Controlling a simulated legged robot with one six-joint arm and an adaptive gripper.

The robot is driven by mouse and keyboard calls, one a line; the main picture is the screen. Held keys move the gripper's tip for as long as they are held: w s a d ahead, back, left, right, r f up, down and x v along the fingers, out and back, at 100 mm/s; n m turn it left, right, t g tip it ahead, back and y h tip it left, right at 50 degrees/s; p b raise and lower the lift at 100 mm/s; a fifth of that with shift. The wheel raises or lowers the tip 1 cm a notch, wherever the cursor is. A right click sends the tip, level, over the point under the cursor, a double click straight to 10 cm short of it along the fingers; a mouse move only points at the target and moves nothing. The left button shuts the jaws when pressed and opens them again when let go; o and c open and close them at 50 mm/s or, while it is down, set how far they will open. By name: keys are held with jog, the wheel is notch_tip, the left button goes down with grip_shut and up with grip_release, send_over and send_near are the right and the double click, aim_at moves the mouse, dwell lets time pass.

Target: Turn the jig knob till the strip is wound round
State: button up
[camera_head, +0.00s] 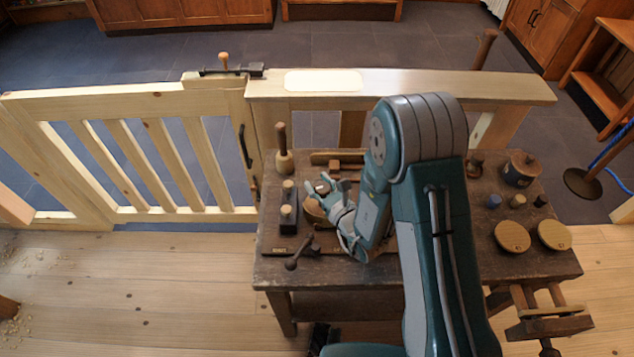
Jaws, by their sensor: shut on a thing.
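My gripper (322,190) reaches down to the left over the dark wooden workbench (275,240). It is shut on the jig knob (322,187), a small round brownish piece between its fingertips. A round light-wood part of the jig (312,211) shows just below and left of the fingers. My gripper and arm hide most of the jig, and I cannot make out the strip or how far it goes round.
Left of the jig stand a dark block with pale pegs (288,215) and an upright wooden handle (283,150). A dark clamp (300,252) lies at the front. Round lids (512,236) and a dark pot (520,170) are at the right. A slatted gate (140,150) adjoins the bench.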

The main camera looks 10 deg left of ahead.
jog(key=o, duration=0.9)
jog(key=shift+c, duration=0.2)
jog(key=v, duration=1.2)
